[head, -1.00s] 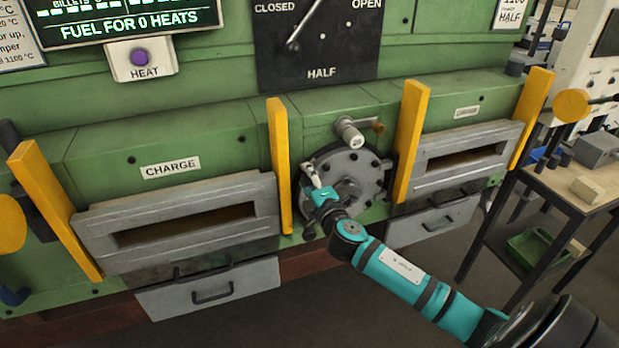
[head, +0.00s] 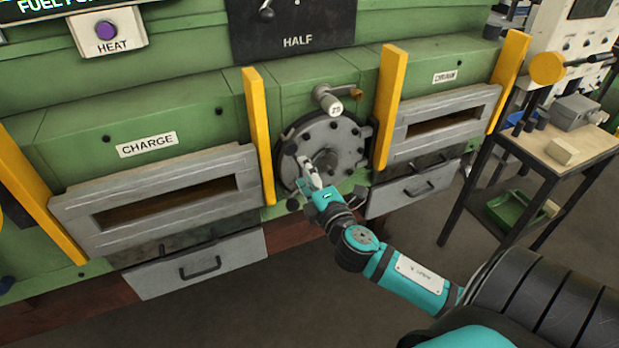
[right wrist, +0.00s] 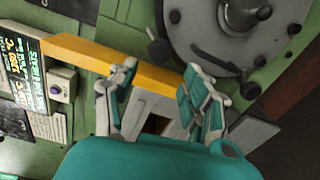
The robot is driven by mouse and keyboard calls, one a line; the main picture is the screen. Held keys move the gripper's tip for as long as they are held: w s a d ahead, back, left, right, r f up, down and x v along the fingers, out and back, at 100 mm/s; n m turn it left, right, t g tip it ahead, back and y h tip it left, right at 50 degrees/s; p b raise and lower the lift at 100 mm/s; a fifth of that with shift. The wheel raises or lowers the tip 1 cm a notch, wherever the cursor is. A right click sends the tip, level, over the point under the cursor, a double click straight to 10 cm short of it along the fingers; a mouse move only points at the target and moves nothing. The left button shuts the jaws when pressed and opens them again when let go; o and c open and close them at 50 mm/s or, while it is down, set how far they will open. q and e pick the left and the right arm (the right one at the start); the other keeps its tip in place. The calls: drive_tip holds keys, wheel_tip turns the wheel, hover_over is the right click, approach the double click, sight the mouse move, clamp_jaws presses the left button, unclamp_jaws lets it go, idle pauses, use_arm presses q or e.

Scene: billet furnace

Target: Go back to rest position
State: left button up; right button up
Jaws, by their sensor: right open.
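My right gripper (head: 310,172) reaches in from the lower right in the head view, in front of the lower left of the round grey hatch (head: 325,146) on the green furnace. In the right wrist view the right gripper (right wrist: 158,95) has its two fingers apart with nothing between them. The same hatch (right wrist: 220,30) shows at the top of that view, beyond the right finger. I cannot tell from the head view how far the fingers are from the hatch. My left gripper is not in view.
A yellow bar (head: 258,135) stands left of the hatch, another (head: 389,105) right of it. The charge door (head: 160,205) and a second door (head: 443,122) flank them. Drawers (head: 195,264) sit below. A side table (head: 555,152) stands right. Floor in front is clear.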

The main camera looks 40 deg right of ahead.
drive_tip(key=shift+v, duration=0.8)
drive_tip(key=shift+w+f, duration=0.1)
drive_tip(key=shift+f, duration=0.05)
drive_tip(key=s+f+m+g+y+b, duration=0.1)
drive_tip(key=s+f+m+g, duration=0.15)
drive_tip(key=f, duration=1.05)
drive_tip(key=s+f+m+g+b, duration=0.1)
drive_tip(key=s+f+m+g, duration=0.2)
drive_tip(key=f, duration=1.1)
drive_tip(key=s+f+m+g+y+b, duration=0.1)
drive_tip(key=s+f+g, duration=0.3)
drive_tip(key=f, duration=0.9)
drive_tip(key=s+a+f+m+g, duration=0.2)
drive_tip(key=s+a+f, duration=0.1)
drive_tip(key=s+f, duration=0.4)
drive_tip(key=s+a+f+m+g+y+b, duration=0.1)
drive_tip(key=s+a+f+m+g, duration=0.1)
drive_tip(key=s+f, duration=0.6)
drive_tip(key=s+a+f+m+g+y, duration=0.1)
drive_tip(key=s+a+f+m+g, duration=0.2)
drive_tip(key=s, duration=1.4)
drive_tip(key=a+f, duration=0.3)
drive_tip(key=f, duration=0.2)
drive_tip(key=shift+a+f+b, duration=0.2)
drive_tip(key=shift+f+b, duration=0.05)
drive_tip(key=shift+b, duration=0.1)
